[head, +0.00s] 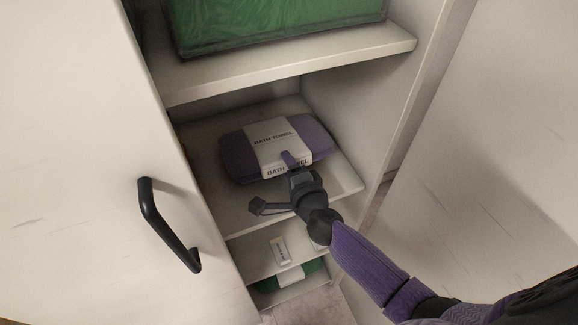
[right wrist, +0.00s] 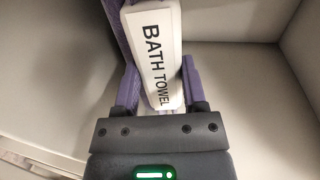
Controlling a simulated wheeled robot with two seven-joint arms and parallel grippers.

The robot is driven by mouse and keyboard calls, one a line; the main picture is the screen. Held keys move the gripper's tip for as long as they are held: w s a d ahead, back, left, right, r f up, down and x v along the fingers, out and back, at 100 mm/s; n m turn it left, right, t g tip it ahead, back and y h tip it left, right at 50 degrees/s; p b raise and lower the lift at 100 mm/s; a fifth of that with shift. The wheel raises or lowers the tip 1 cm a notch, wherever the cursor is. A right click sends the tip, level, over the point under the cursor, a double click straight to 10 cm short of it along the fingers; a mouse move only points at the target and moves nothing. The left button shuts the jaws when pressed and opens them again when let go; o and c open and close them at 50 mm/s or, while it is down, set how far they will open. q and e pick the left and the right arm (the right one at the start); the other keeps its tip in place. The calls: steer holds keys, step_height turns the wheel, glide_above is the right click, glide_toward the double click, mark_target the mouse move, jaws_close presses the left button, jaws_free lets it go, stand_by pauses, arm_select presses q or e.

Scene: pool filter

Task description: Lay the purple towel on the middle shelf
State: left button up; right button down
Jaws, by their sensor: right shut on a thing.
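The purple towel (head: 236,157) is folded, with a white band that reads BATH TOWEL. In the head view it is inside the cabinet, on or just above the middle shelf (head: 255,205); contact with the shelf is hard to tell. My right gripper (head: 291,162) reaches in from the lower right and is shut on the towel's near edge at the band. In the right wrist view the towel's banded edge (right wrist: 155,60) sits between the two purple fingers of my right gripper (right wrist: 158,90). My left gripper does not show.
The upper shelf (head: 300,65) holds a green package (head: 270,25) above the towel. Lower shelves hold a small white-labelled item (head: 280,250) and a green item (head: 305,272). A cabinet door with a black handle (head: 160,225) stands at left. The cabinet's side wall (head: 355,110) is at right.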

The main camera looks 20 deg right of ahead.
steer(key=shift+f, duration=0.1)
steer(key=shift+c, duration=0.3)
jaws_free()
steer(key=shift+o, duration=0.3)
steer(key=shift+s, duration=0.8)
